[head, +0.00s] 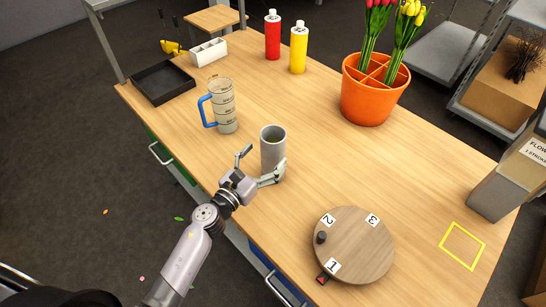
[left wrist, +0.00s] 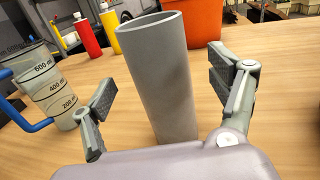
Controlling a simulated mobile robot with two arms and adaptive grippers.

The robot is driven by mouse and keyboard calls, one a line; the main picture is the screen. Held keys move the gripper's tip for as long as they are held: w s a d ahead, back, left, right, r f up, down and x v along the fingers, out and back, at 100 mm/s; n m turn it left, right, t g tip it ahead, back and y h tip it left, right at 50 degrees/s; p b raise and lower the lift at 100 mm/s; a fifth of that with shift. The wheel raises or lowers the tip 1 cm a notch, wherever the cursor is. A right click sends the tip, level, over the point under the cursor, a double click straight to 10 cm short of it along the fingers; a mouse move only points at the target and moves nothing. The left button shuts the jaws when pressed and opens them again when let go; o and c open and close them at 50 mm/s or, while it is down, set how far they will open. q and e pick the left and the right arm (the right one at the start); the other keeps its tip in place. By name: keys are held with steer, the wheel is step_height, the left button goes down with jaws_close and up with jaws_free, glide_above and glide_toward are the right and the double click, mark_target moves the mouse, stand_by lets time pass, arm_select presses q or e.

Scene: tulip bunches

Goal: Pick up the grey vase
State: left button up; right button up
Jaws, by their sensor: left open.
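The grey vase (head: 272,150) is a plain cylinder standing upright on the wooden table, near its front edge. My left gripper (head: 261,166) is open right at the vase, on its near side. In the left wrist view the vase (left wrist: 160,75) stands between the two spread fingers of the left gripper (left wrist: 165,95), with a visible gap on each side in the picture. Whether a finger touches it cannot be told for sure. My right gripper is not in view.
A measuring jug (head: 223,105) with a blue handle stands left of the vase. A round numbered wooden turntable (head: 362,250) lies to the right. An orange pot (head: 370,98) with tulips, red bottle (head: 272,38) and yellow bottle (head: 298,50) stand farther back. A yellow square (head: 462,246) marks the right side.

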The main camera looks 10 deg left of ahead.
mark_target(279, 139)
arm_select(q)
steer(key=x, duration=0.5)
steer(key=shift+a+f+p, duration=0.1)
steer(key=shift+f+p, duration=0.15)
steer(key=shift+p, duration=0.15)
steer(key=shift+s, duration=0.1)
steer(key=shift+c, duration=0.3)
steer(key=c, duration=1.9)
steer(key=shift+r, duration=0.15)
